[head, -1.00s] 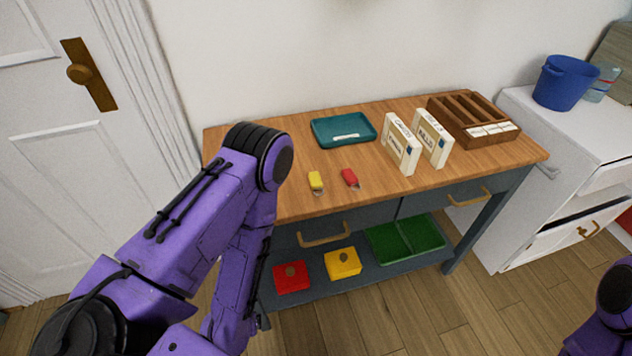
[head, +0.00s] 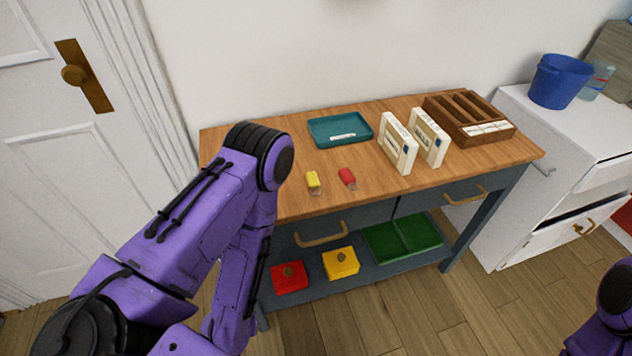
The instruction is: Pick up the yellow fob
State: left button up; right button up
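The yellow fob (head: 313,180) lies on the wooden top of the console table (head: 290,202), near its front edge. A red fob (head: 347,177) lies just to its right. My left arm comes in from the left and bends down in front of the table's left end, left of the yellow fob. Its gripper is not clearly visible; the lower part of the arm hangs below the tabletop. Only a bit of my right arm shows at the lower right edge, and its gripper is out of view.
A white cabinet (head: 570,130) adjoins at right.

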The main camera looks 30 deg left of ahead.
aim_at(313, 182)
jog(key=z, duration=0.9)
jog(key=k, duration=0.35)
jog(key=u, duration=1.25)
